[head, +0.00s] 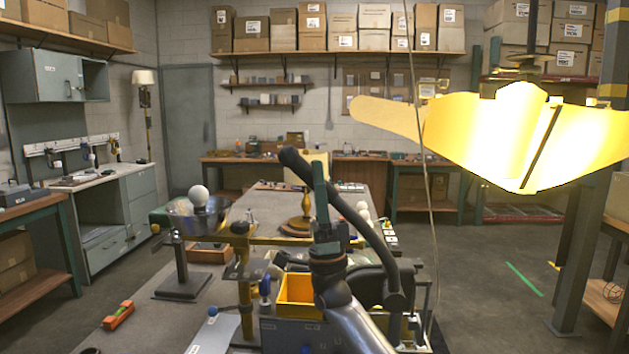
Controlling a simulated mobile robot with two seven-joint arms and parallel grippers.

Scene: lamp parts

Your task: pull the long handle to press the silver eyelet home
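The long handle (366,225) is a dark, curved lever. It rises from a pivot at the lower right to a thick black grip end at the upper left. My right gripper (321,185) is upright in front of the handle, near its upper end, and overlaps it in the head view. I see its fingers edge-on, so I cannot tell whether they are shut around the handle or just beside it. My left gripper is not in view. The silver eyelet cannot be made out; my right arm and the handle cover much of the bench area there.
A yellow bin (296,288) stands left of my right forearm. A brass upright (243,275) and a dark stand (182,270) are further left. A red-and-green level (118,315) lies at the lower left. A bright yellow lampshade (490,130) hangs at the upper right.

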